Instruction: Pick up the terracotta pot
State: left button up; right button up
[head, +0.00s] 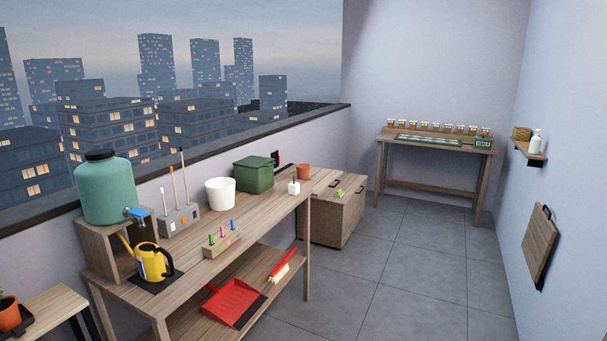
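A small terracotta pot (303,171) stands upright near the far right end of the wooden workbench (262,208), behind a small white block-like item (294,187). Another terracotta-coloured pot (9,315) holds a green plant on a dark tray at the lower left edge, partly cut off by the frame. Neither of my grippers shows in the head view.
On the bench stand a yellow watering can (153,262), a teal water tank (105,190), a white pot (220,192) and a green bin (253,175). A wooden chest (330,218) stands beyond the bench. The tiled floor (410,280) on the right is clear.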

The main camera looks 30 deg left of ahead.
aim_at(302, 169)
jog(key=i+u, duration=0.1)
jog(key=i, duration=0.7)
jog(key=i+u, duration=0.1)
jog(key=i, duration=0.75)
jog(key=i+u, duration=0.1)
jog(key=i, duration=0.7)
jog(key=i+l+u, duration=0.1)
jog(key=i, duration=0.75)
jog(key=i+u, duration=0.25)
jog(key=u, duration=0.15)
jog(key=i+l+u, duration=0.15)
jog(key=i+u, duration=0.25)
jog(key=i+l+u, duration=0.15)
jog(key=u, duration=0.25)
jog(key=i+l+u, duration=0.2)
jog(key=u, duration=0.2)
jog(key=i+l+u, duration=0.15)
jog(key=l+u, duration=0.25)
